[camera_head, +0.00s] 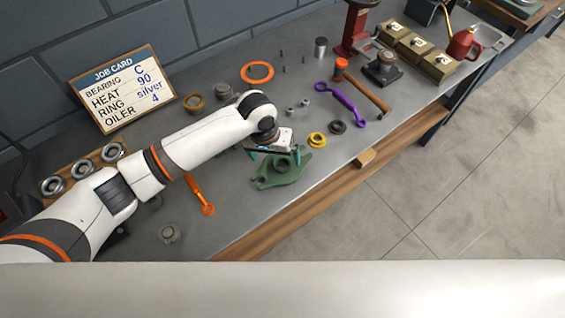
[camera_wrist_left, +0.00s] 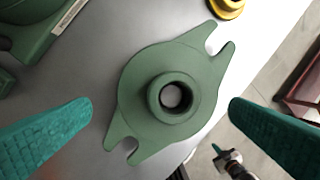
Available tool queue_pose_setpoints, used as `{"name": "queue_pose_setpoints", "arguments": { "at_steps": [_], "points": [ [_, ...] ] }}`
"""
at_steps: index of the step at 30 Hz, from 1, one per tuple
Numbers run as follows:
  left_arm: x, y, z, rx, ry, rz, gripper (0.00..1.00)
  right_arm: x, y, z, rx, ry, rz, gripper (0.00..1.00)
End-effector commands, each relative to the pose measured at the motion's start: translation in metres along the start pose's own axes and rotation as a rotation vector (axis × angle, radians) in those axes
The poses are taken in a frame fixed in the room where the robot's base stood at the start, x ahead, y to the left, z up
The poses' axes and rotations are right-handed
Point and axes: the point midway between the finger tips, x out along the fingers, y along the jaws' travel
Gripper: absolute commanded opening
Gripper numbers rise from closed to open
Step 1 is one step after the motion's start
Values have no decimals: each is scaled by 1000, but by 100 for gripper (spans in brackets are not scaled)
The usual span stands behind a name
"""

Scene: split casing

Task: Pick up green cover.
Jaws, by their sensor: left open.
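The green cover (camera_head: 281,172) lies on the grey workbench near its front edge. In the left wrist view the green cover (camera_wrist_left: 140,90) is a flat plate with two slotted ears and a raised round boss with a hole in the middle. My left gripper (camera_head: 273,151) is just above it, partly hiding it in the head view. In the left wrist view the teal fingers of my left gripper (camera_wrist_left: 160,118) are spread wide, one on each side of the cover, with nothing between them touching.
Another green part (camera_wrist_left: 28,35) stands at the wrist view's upper left. A yellow ring (camera_head: 317,140), black ring (camera_head: 338,127), purple wrench (camera_head: 343,100) and orange wrench (camera_head: 199,195) lie nearby. A job card (camera_head: 122,88) stands behind. The bench's wooden front edge (camera_head: 285,225) is close.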

Motion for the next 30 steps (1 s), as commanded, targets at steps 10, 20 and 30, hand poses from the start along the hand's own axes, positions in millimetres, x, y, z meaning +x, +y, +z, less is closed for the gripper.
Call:
{"name": "queue_pose_setpoints", "arguments": {
  "at_steps": [10,20,30],
  "points": [
    [34,2,2,1,-1,1,100,-10,0,3,0,-3,0,0],
    [33,2,2,1,-1,1,72,-9,-1,2,1,-3,-1,0],
    [32,2,2,2,-3,-1,26,-10,-1,2,2,-2,-1,0]
  ]
}}
